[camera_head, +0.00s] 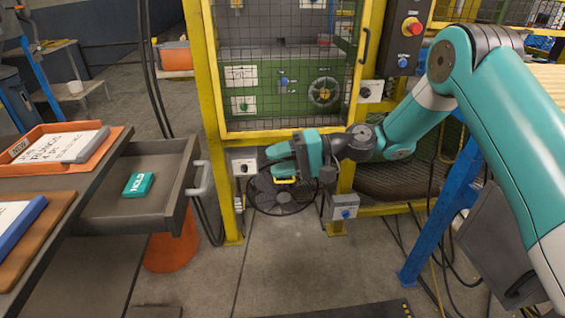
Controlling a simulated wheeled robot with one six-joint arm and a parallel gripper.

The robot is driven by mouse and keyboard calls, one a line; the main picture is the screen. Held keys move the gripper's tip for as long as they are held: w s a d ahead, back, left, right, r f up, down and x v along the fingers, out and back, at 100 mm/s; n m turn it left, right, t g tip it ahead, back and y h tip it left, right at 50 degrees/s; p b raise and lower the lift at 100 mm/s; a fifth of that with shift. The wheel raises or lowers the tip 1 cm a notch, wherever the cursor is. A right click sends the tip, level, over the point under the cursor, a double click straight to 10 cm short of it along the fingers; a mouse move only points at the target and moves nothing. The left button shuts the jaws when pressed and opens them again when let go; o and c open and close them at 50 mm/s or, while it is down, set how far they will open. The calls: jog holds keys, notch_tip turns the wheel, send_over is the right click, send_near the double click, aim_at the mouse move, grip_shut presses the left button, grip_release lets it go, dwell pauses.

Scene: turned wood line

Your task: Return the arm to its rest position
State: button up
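My gripper (279,160) is at the end of my teal arm, which reaches in from the right. It hangs in the air in front of the yellow-framed machine cage, with its fingers pointing left. The two teal fingers show one above the other, but the view is too small to tell whether they are apart. A small yellow part (286,181) shows just under the fingers. I cannot tell whether it belongs to the gripper.
An open grey drawer (117,222) at the left holds a teal block marked HOLD (138,185). An orange tray (22,168) stands on the desk. The machine cage (285,128), a black fan (284,189) and a blue leg (440,220) stand near my arm. The floor in front is mostly free.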

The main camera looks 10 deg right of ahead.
jog(key=shift+d+r, duration=0.1)
jog(key=shift+d, duration=0.3)
jog(key=s+r+n+g+h+p, duration=0.15)
jog(key=s+r+n+h, duration=0.4)
jog(key=s+r, duration=0.55)
jog(key=s+d+r+n+h+p, duration=0.1)
jog(key=s+d+h, duration=0.2)
jog(key=s, duration=0.5)
jog(key=s+d+r+t+h+p, duration=0.1)
jog(key=s+d+h, duration=0.2)
jog(key=s, duration=0.6)
jog(key=d, duration=0.2)
jog(key=shift+s+d+r+n, duration=0.3)
jog(key=shift+r+n, duration=0.05)
jog(key=shift+r, duration=0.05)
